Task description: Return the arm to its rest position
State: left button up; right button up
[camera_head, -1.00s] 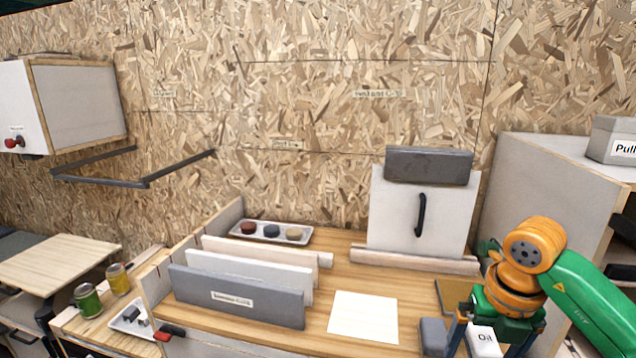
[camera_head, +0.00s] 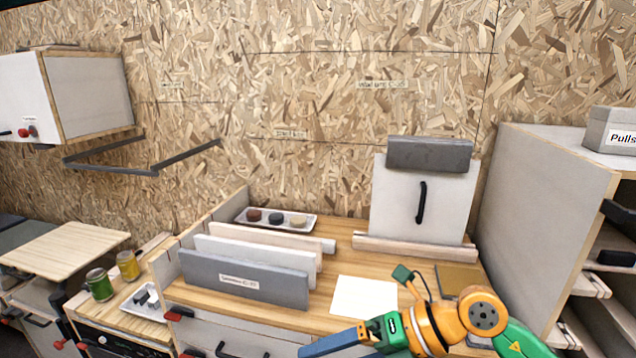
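My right arm comes in from the lower right, orange and green. My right gripper (camera_head: 336,342) points left along the bottom edge, in front of the workbench. One grey-blue finger shows clearly; the rest is cut off by the frame or hidden, so its opening cannot be told. I see nothing held in the visible part. My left gripper and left arm are not in view.
The wooden bench (camera_head: 345,262) carries upright grey and white panels (camera_head: 245,280), a white sheet (camera_head: 364,296), a tray of three pucks (camera_head: 277,219) and a white board with a black handle (camera_head: 408,205). A shelf cabinet (camera_head: 555,190) stands right; two jars (camera_head: 100,285) stand left.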

jog(key=a+r+m+t+y, duration=0.4)
jog(key=a+r+y, duration=0.2)
jog(key=r+y, duration=0.35)
jog(key=w+d+r+m+t+h, duration=0.3)
jog(key=d+m+t, duration=0.3)
jog(key=m+t, duration=0.55)
jog(key=d+f+m+g+h, duration=0.1)
jog(key=d+f+m+h, duration=0.6)
jog(key=f+m+h, duration=0.25)
jog(key=d+f+m+g+h, duration=0.1)
jog(key=d+f+m+h, duration=0.65)
jog(key=f+m, duration=0.2)
jog(key=s+f+m+g, duration=0.2)
jog(key=s+f+g, duration=1)
jog(key=s+f, duration=1.05)
jog(key=f, duration=1.1)
jog(key=s+d+f+g, duration=0.1)
jog(key=s+f+g, duration=0.1)
jog(key=s+f, duration=0.7)
jog(key=shift+s+d+f+n, duration=0.25)
jog(key=shift+s+d+n, duration=0.15)
jog(key=shift+s, duration=0.8)
